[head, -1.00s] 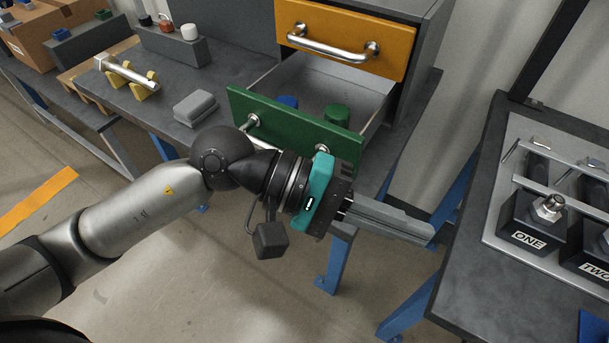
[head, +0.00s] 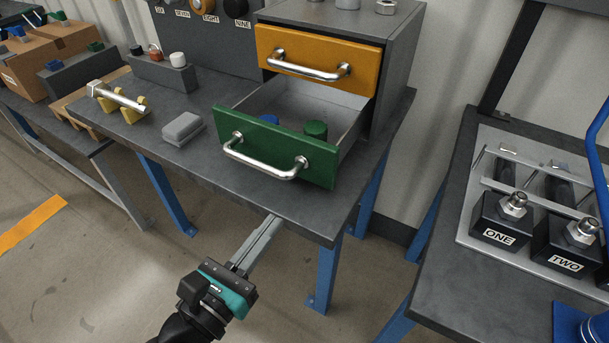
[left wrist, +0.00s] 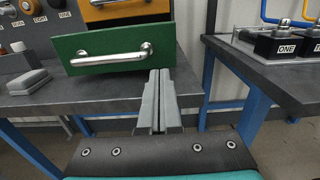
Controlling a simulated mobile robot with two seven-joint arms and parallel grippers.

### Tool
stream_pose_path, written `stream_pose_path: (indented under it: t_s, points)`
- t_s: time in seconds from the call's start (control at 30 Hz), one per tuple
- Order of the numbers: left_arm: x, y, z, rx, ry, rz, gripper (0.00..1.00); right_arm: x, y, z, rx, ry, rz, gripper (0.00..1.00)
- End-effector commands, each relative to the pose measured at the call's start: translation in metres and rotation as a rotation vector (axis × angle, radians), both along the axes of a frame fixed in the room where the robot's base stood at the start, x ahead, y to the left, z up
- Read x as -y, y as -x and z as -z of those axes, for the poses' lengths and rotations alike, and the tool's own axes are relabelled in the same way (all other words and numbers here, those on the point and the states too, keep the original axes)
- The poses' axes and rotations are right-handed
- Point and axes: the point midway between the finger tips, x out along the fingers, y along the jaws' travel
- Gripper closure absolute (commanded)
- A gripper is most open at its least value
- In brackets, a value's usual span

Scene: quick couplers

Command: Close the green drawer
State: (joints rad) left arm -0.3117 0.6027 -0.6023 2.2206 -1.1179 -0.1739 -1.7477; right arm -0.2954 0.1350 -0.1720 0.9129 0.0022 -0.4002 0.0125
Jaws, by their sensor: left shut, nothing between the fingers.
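The green drawer (head: 233,153) stands pulled out of the grey cabinet (head: 401,60), below the shut orange drawer (head: 290,67). Its silver bar handle (head: 262,170) faces me. A green cylinder (head: 316,130) and a blue thing (head: 268,119) lie inside it. My left gripper (head: 272,222) is shut and empty, in front of the workbench edge and below the handle, apart from the drawer. The left wrist view shows the green drawer front (left wrist: 170,50) and its handle (left wrist: 112,59) just beyond the closed fingers (left wrist: 160,82). My right gripper is not in view.
The workbench (head: 217,102) holds a grey block (head: 183,128) and a silver bar on yellow supports (head: 118,97) left of the drawer. A second table (head: 450,255) with couplers labelled ONE (head: 499,237) and TWO (head: 565,263) stands at the right. Open floor lies below.

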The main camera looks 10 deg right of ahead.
Motion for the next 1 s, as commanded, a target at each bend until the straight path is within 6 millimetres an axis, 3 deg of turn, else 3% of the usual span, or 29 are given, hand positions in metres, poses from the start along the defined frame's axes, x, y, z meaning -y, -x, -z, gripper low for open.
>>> stream_pose_path:
  t_s: [0.5, 1.0]
  points:
    - [0.04, -0.054, -0.003, 0.006, -0.002, 0.003, 1.0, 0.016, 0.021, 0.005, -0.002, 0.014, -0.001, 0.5]
    - [0.073, -0.1, -0.001, 0.004, -0.002, 0.003, 1.0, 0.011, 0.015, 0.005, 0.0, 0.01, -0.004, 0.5]
